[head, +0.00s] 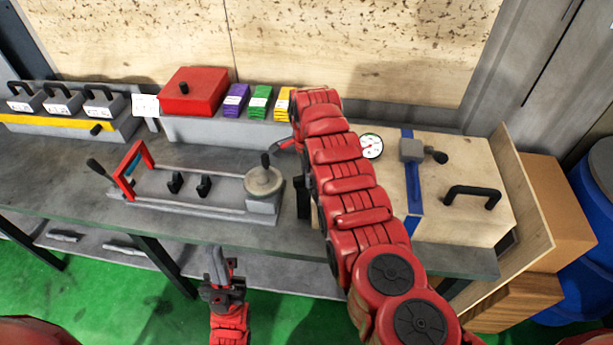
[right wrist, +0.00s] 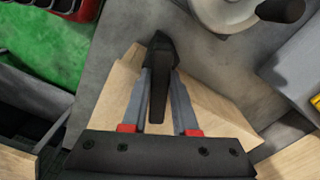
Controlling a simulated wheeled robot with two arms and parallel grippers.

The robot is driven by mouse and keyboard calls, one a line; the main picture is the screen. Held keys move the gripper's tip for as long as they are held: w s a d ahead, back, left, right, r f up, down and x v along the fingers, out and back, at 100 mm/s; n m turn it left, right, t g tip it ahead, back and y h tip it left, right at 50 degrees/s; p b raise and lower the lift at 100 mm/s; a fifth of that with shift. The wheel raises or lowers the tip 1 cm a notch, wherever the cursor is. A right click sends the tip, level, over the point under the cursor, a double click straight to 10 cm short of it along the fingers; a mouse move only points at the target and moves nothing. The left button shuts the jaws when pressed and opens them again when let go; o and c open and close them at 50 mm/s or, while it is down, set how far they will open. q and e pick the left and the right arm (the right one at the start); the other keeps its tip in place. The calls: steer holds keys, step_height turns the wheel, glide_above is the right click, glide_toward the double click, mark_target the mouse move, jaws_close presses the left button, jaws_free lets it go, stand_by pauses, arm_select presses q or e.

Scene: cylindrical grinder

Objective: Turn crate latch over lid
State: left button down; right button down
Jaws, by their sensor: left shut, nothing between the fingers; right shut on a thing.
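The wooden crate (head: 452,228) stands on the right of the bench, lid down, with a black handle (head: 472,194) and a blue strap (head: 413,183) across it. A black latch (head: 303,198) shows at its left end, partly hidden by my right arm. In the right wrist view the latch (right wrist: 160,50) lies between the fingers of my right gripper (right wrist: 159,95), which is shut on it. Whether the latch overlaps the lid is unclear. My left gripper (head: 224,272) is shut and empty in front of the bench.
A fixture with a round wheel (head: 263,181) and black knob stands left of the crate, close to my right gripper. Blue barrels (head: 594,195) stand at far right.

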steer(key=shift+m, duration=0.4)
steer(key=c, duration=0.7)
jaws_free()
steer(key=shift+s+r+p, duration=0.1)
steer(key=shift+r+p, duration=0.25)
steer(key=shift+r, duration=8.4)
steer(key=shift+d+f, duration=0.1)
